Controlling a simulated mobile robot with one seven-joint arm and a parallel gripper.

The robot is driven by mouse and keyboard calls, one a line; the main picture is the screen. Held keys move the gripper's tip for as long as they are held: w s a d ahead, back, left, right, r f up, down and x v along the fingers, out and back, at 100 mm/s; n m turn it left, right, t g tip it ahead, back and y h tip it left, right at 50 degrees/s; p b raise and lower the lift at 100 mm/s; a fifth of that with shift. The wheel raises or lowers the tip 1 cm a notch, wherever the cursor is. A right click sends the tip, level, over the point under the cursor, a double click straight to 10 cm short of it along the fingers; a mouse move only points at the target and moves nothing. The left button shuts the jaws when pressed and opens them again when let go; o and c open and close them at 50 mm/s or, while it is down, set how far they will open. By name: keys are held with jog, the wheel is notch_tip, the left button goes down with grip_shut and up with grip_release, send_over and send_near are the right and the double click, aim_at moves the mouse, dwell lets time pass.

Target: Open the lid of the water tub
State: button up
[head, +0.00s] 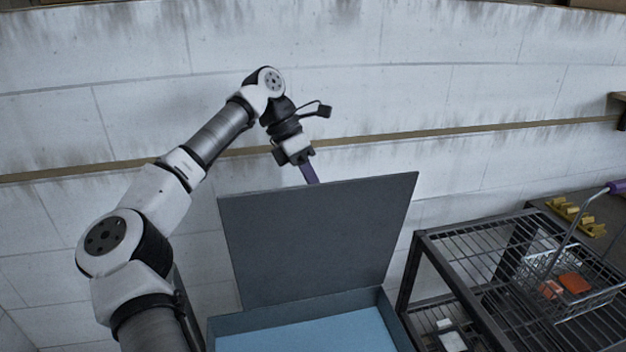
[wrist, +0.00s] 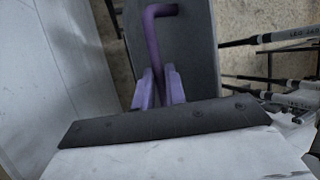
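The water tub (head: 226,325) is at the bottom middle of the head view, with pale blue water (head: 310,333) inside. Its flat dark grey lid (head: 315,240) is raised, standing steeply at the tub's back edge. My gripper (head: 308,172) is at the lid's top edge, partly hidden behind it. In the wrist view my gripper's purple fingers (wrist: 158,88) are closed around a purple bent rod (wrist: 151,42), which lies in front of the grey lid (wrist: 190,50). I cannot tell whether the rod is fixed to the lid.
A black wire rack (head: 440,262) stands right of the tub, holding a wire basket (head: 535,290) with orange items (head: 575,283). A yellow rack-like object (head: 577,217) lies on a dark surface behind it. A pale block wall (head: 380,80) runs behind my arm.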

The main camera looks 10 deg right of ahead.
jog(key=o, duration=0.4)
jog(key=shift+w+a+f, duration=0.1)
jog(key=shift+w+f, duration=0.25)
jog(key=shift+f, duration=0.35)
jog(key=shift+o, duration=0.2)
jog(key=v, duration=1.2)
jog(key=shift+r, duration=0.3)
jog(key=shift+s+f, duration=0.1)
jog(key=shift+s, duration=0.05)
